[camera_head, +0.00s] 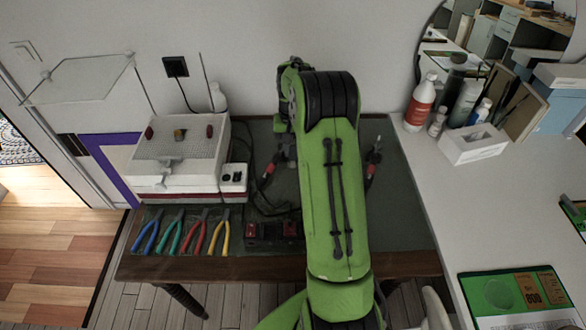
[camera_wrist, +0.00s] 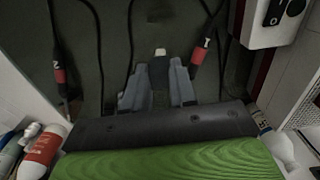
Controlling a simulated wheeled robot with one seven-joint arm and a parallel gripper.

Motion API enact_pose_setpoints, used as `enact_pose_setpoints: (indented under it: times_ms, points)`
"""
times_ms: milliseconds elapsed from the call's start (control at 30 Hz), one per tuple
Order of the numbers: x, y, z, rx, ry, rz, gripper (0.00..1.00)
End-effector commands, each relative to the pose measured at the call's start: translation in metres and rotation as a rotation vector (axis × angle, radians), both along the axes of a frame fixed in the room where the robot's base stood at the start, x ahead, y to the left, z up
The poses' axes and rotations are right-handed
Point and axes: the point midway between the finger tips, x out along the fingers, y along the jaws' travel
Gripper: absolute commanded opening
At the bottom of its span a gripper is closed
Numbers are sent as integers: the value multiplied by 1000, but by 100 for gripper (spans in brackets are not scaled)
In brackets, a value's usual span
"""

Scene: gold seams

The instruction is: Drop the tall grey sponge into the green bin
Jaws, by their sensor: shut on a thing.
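In the wrist view my gripper (camera_wrist: 158,77) points at the dark green desk mat. Its two grey fingers are closed on a narrow dark grey piece, which looks like the tall grey sponge (camera_wrist: 160,72). A small pale patch shows just beyond the fingertips; I cannot tell whether it belongs to the sponge. In the head view my green arm hides the fingers and what they hold. I cannot make out a green bin in either view.
A white machine (camera_head: 178,160) stands left on the desk mat (camera_head: 400,215), behind several coloured pliers (camera_head: 187,234). Red-ended cables (camera_head: 372,160) lie around the gripper. Bottles (camera_head: 420,104) and a white tissue box (camera_head: 473,145) stand on the right table. The mat's right side is fairly clear.

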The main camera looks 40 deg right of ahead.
Motion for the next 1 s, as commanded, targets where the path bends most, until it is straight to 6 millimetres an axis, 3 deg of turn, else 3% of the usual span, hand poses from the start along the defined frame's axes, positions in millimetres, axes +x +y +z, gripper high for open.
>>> enact_pose_setpoints:
  times_ms: [200, 533, 900, 933, 1000]
  points:
    - [-2, -1, -44, 4, 4, -5, 0]
    - [-1, -1, -96, 2, 3, -5, 0]
    - [-1, -1, -103, 1, 1, -4, 0]
    - [-1, -1, -102, 1, 1, -4, 29]
    - [-1, -1, -102, 1, 1, -4, 40]
